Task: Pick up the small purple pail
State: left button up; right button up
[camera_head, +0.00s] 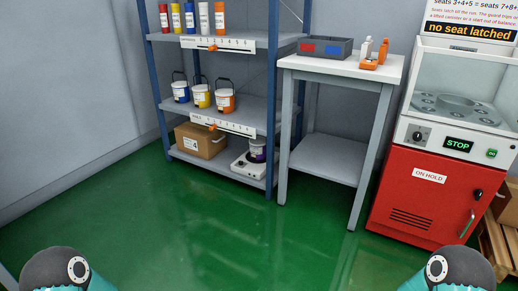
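Only rounded dark joints of my two arms show at the bottom left and bottom right corners, far from the pail. Neither gripper is in view.
A cardboard box (201,140) sits left on the bottom shelf. The middle shelf (257,113) holds blue, yellow and orange pails. A white-topped table (340,64) stands right of the rack, then a red machine (421,193). The green floor (220,235) in front is clear.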

aim_at(258, 147)
jog(key=z, duration=0.05)
jog(key=i, duration=1)
jog(key=u, duration=0.05)
